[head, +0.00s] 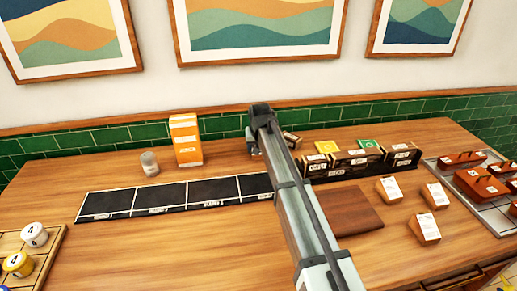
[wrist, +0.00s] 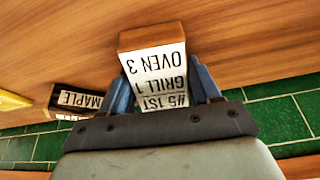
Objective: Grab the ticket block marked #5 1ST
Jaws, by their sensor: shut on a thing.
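The ticket block marked #5 1ST (wrist: 165,75) is a wooden block with a white label that also reads GRILL 1 and OVEN 3. In the wrist view it sits between the two blue-grey fingers of my gripper (wrist: 163,88), which is shut on it. In the head view my arm hides most of the gripper; a small brown block shows just right of the arm, and I cannot tell if it is the held one. Other ticket blocks (head: 388,189), (head: 436,195) and (head: 424,229) stand on the right of the counter, their labels too small to read.
A black strip with several marked sections (head: 160,197) lies left of my arm. An orange-and-white box (head: 186,140) and a glass (head: 149,163) stand behind it. Dark labelled bins (head: 343,172) and a brown board (head: 352,222) lie right. A tray (head: 468,204) holds reddish-brown boxes.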

